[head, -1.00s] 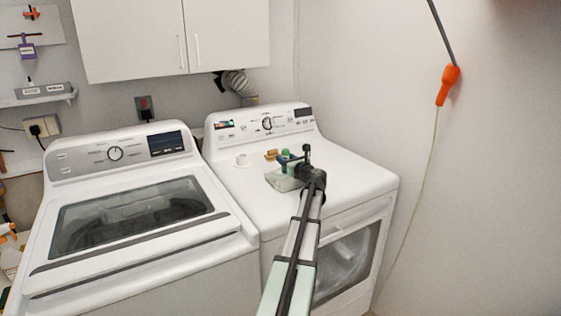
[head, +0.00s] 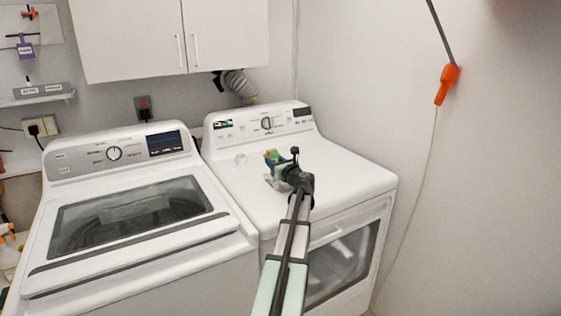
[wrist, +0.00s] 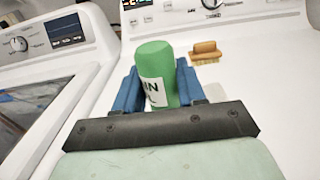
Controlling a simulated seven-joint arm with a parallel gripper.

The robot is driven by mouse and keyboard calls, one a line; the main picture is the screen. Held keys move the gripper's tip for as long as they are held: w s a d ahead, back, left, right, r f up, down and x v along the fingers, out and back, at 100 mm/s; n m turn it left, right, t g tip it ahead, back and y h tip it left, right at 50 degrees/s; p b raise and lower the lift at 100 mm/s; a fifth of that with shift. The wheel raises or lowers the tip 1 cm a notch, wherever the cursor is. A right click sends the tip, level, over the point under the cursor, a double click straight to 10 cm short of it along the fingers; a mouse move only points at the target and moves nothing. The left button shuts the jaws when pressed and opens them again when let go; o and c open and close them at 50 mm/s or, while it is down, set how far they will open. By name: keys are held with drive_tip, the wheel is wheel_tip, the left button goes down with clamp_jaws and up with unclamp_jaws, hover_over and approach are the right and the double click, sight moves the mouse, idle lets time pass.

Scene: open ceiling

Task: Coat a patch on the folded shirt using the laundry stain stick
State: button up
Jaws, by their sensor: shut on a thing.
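My gripper (head: 275,170) is above the dryer top, its two blue fingers shut on the green stain stick (wrist: 156,72). The stick shows a white label with dark letters, partly covered by the fingers and palm in the wrist view. In the head view a bit of green (head: 271,156) shows at the fingertips. The folded shirt is mostly hidden behind my gripper. A pale patch (wrist: 215,92) right of the right finger in the wrist view is probably part of it. I cannot tell whether the stick touches the shirt.
A brown brush (wrist: 205,52) lies on the dryer top (head: 345,180) toward its control panel. A small white round thing (head: 241,158) sits at the dryer's left. The washer (head: 130,215) stands at left. The dryer top's right side is clear.

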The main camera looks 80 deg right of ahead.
drive_tip(key=s+d, duration=0.4)
drive_tip(key=shift+s+d, duration=0.3)
drive_tip(key=shift+s, duration=0.1)
wheel_tip(320, 180, up, 8)
idle(0.5)
